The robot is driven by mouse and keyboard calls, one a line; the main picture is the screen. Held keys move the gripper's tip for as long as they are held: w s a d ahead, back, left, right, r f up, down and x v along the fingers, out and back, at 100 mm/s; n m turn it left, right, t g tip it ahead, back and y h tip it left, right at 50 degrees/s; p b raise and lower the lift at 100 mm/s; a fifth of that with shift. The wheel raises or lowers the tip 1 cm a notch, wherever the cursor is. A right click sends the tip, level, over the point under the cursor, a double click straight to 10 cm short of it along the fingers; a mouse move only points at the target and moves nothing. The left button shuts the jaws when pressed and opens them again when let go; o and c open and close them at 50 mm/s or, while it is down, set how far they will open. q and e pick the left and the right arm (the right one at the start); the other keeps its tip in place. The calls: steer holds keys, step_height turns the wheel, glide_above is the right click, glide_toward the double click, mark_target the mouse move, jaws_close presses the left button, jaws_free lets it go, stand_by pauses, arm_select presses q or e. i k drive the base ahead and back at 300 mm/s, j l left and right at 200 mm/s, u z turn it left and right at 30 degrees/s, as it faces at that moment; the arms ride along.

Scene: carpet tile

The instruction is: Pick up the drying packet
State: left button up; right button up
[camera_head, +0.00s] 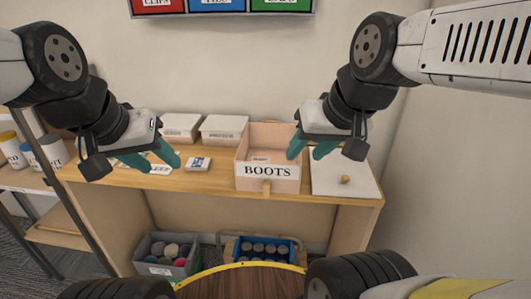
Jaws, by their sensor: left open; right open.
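A pink open-topped box labelled BOOTS (281,186) stands on the wooden desk. A small pale flat piece with dark print (260,159) shows inside it, too small to read; it may be the drying packet. A small white packet-like item with a dark label (198,164) lies on the desk left of the box; I cannot tell which of the two is the drying packet. My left gripper (153,161) is open, over white labelled cards left of that item. My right gripper (306,154) is open, at the box's right side. Both look empty.
Two lidded white boxes (222,127) stand at the back of the desk. Below are a grey bin (149,252) and a blue crate (240,257). A shelf with jars (54,150) stands at left.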

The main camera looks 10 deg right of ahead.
mark_target(194, 164)
steer(key=i+j, duration=0.1)
steer(key=j, duration=0.25)
steer(key=i+j, duration=0.1)
steer(key=j, duration=0.55)
steer(key=i+j+u, duration=0.1)
steer(key=j, duration=0.25)
steer(key=i, duration=0.05)
